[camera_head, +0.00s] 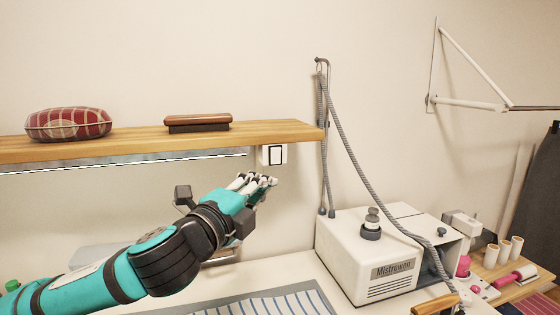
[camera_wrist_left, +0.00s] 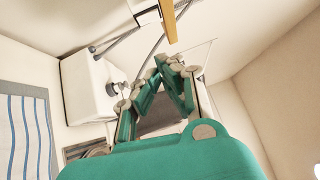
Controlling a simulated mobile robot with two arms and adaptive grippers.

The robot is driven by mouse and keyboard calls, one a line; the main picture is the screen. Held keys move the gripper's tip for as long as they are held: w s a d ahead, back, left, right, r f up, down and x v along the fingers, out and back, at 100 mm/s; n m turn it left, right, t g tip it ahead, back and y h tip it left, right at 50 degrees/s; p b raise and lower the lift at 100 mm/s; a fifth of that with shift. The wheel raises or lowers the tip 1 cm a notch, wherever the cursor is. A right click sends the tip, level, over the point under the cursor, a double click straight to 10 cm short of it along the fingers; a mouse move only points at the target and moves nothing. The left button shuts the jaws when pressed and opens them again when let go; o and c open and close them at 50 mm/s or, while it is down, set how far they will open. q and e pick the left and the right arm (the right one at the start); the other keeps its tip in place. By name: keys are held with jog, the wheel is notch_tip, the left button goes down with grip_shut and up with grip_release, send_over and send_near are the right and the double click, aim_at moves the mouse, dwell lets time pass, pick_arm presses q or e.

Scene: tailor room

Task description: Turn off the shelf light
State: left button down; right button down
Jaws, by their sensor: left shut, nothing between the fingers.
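The wooden shelf (camera_head: 290,131) has a light strip (camera_head: 120,162) along its underside; a bright line shows along its lower edge. A white switch with a dark-outlined rocker (camera_head: 278,154) sits under the shelf's right end. My left gripper (camera_head: 270,181) is shut and empty, just below the switch in the head view, with a small gap in the picture. In the left wrist view the fingertips (camera_wrist_left: 172,62) come together, and the switch (camera_wrist_left: 147,17) shows above them at the top edge, apart from them. My right gripper is not in view.
A white steam station (camera_head: 385,265) with a hanging grey hose (camera_head: 350,150) stands to the right of my left gripper. A plaid cushion (camera_head: 68,124) and a wooden brush (camera_head: 198,121) lie on the shelf. A striped cloth (camera_head: 265,303) lies on the table below.

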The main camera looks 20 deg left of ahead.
pick_arm(q)
jog(key=p, duration=0.3)
send_near(279, 155)
jog(key=w+d, duration=0.4)
jog(key=d, duration=0.1)
jog(key=shift+w+a+r+p, duration=0.15)
jog(key=shift+w+a+p, duration=0.1)
jog(key=shift+w+a, duration=0.25)
jog(key=shift+w+a+r+p, duration=0.15)
jog(key=shift+w+a+p, duration=0.2)
jog(key=shift+w, duration=0.3)
jog(key=p, duration=0.1)
jog(key=r+p, duration=0.1)
jog(key=shift+w+a+p, duration=0.2)
jog(key=shift+p, duration=0.1)
jog(key=shift+f+b, duration=0.35)
jog(key=shift+b, duration=0.2)
